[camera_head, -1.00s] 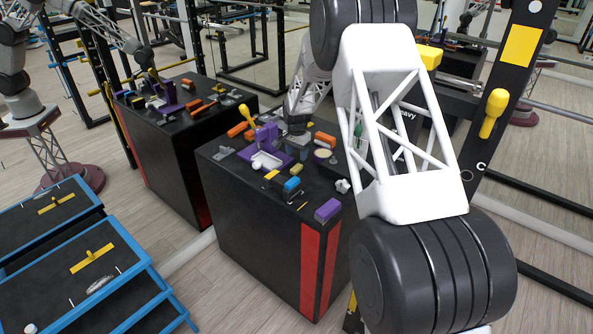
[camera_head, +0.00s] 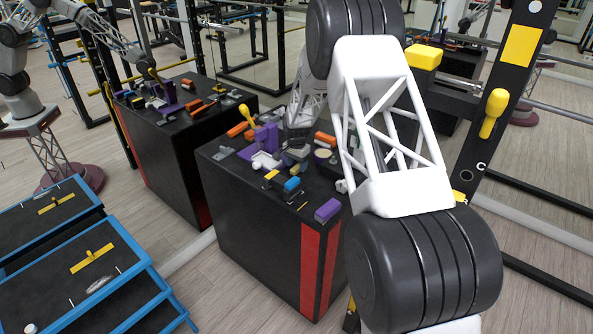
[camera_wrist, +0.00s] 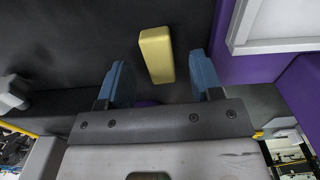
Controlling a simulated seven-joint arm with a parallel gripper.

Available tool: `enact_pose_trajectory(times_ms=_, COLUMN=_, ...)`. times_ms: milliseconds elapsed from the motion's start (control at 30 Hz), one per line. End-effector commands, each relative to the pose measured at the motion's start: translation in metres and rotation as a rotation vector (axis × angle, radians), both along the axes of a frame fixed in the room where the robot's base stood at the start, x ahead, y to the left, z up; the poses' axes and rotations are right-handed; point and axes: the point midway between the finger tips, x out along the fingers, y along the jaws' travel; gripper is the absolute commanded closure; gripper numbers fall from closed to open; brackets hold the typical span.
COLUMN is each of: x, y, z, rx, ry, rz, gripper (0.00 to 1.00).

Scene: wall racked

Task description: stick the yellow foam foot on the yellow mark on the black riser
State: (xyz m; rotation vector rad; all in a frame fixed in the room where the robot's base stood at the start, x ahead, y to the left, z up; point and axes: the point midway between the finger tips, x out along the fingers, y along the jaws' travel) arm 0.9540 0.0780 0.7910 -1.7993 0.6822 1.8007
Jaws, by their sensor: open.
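The yellow foam foot (camera_wrist: 157,56) is a small oblong block on a dark surface in the wrist view. It lies between the two blue fingertips of my gripper (camera_wrist: 158,68), with a gap on each side. The fingers are open and hold nothing. In the head view my gripper (camera_head: 298,152) is low over the top of the black box, among the small parts. The mark is out of the wrist view.
In the wrist view a purple part with a white tray (camera_wrist: 280,25) stands just right of the fingers.

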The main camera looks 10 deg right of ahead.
Motion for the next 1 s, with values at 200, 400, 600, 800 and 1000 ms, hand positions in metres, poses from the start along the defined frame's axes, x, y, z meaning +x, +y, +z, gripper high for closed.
enact_pose_trajectory(times_ms=200, x=0.0002, y=-0.0001, z=-0.0123, rx=0.000, ry=-0.001, rz=0.000, gripper=0.40)
enact_pose_trajectory(times_ms=400, x=0.0001, y=-0.0001, z=-0.0127, rx=0.000, ry=-0.001, rz=0.000, gripper=0.40)
enact_pose_trajectory(times_ms=600, x=0.0001, y=-0.0001, z=-0.0127, rx=0.000, ry=-0.001, rz=0.000, gripper=0.40)
enact_pose_trajectory(times_ms=800, x=0.0001, y=-0.0001, z=-0.0127, rx=0.000, ry=-0.001, rz=0.000, gripper=0.51)
enact_pose_trajectory(times_ms=1000, x=-0.0001, y=-0.0001, z=-0.0127, rx=0.000, ry=0.000, rz=0.000, gripper=0.82)
